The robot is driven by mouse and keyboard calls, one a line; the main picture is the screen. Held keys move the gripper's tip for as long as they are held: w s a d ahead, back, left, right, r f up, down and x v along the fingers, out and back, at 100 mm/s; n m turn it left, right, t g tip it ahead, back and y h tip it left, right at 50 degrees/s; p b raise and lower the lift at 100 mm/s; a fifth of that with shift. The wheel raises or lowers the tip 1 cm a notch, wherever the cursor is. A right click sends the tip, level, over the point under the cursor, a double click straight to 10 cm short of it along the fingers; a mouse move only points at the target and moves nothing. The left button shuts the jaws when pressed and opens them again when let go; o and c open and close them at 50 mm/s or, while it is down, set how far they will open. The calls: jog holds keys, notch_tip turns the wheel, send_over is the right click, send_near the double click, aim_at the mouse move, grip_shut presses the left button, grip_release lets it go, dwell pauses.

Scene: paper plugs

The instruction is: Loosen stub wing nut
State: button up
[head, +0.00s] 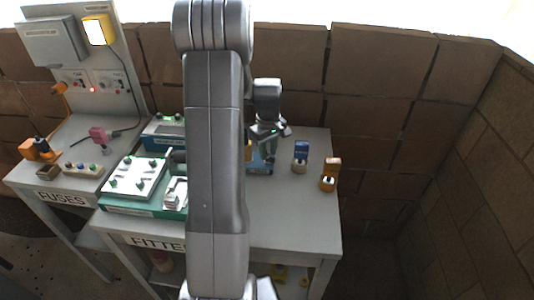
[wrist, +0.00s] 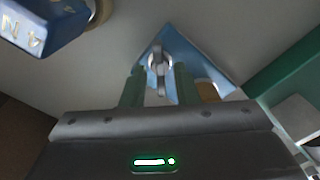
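The stub wing nut (wrist: 158,62) is grey and sits on a blue plate (wrist: 205,68) in the wrist view. My gripper (wrist: 160,82) has two green fingers that stand apart, one to each side of the wing nut in the picture. I see no clear contact between them and the nut. In the head view my gripper (head: 265,132) is over the bench, above a blue block (head: 262,163) that my arm partly covers. The wing nut cannot be made out there.
A blue-topped piece (head: 301,152) and an orange piece (head: 329,175) stand to the right on the fittings bench (head: 285,230). A lettered blue piece (wrist: 45,25) is at upper left in the wrist view. A green tray (head: 120,204) lies left. The bench's front right is clear.

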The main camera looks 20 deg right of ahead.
jog(key=shift+r+p, duration=1.3)
jog(key=shift+r, duration=0.7)
jog(key=shift+r+p, duration=1.4)
jog(key=shift+r, duration=0.6)
notch_tip(320, 180, up, 14)
jog(key=b, duration=0.2)
send_over(268, 153)
jog(key=shift+f, duration=0.1)
